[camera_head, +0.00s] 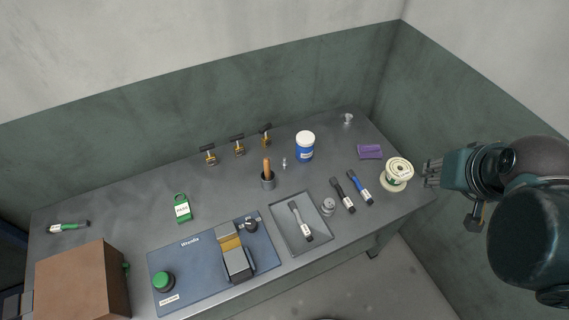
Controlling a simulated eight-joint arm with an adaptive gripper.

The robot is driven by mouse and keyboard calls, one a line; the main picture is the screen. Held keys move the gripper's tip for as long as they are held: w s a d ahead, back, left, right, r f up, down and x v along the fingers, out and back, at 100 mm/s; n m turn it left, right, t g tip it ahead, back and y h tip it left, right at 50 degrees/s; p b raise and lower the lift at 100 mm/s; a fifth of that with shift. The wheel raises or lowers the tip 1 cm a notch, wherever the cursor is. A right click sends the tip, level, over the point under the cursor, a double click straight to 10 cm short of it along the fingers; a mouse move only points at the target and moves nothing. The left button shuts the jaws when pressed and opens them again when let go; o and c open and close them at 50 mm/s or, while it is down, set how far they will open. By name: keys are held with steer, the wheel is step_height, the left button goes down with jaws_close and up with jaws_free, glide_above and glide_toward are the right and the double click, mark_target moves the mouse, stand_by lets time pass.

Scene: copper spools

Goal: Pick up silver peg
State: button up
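A small silver peg (284,163) seems to stand upright near the back middle of the grey workbench (215,190). It is between a dark cup with a wooden handle in it and a blue-and-white jar. It is small in this view, so its details are unclear. My gripper (428,174) is far to the right of the peg, just past the bench's right end and close to a cream spool. Its fingers point left. They are too small to show whether they are open or shut, and I see nothing held in them.
The cup (268,181) and jar (305,147) flank the peg closely. The spool (397,172), purple block (370,152) and brush-like tools (342,195) lie on the right. A tray (287,236), blue fixture (190,264) and brown box (85,285) fill the front.

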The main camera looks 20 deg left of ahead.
steer(key=w+a+f+n+g, duration=0.2)
steer(key=w+a+n, duration=0.2)
steer(key=w+a, duration=0.5)
steer(key=n+g+b, duration=0.1)
steer(key=n+g, duration=0.3)
steer(key=n, duration=0.6)
glide_above(284, 159)
steer(key=f, duration=2.4)
steer(key=shift+w+d, duration=0.2)
steer(key=shift+d, duration=0.1)
steer(key=shift+s+a+f, duration=0.1)
steer(key=shift+a+f, duration=0.25)
steer(key=shift+f, duration=0.05)
steer(key=shift+f, duration=0.1)
steer(key=shift+f+b, duration=0.45)
steer(key=shift+f, duration=0.7)
steer(key=shift+f, duration=0.15)
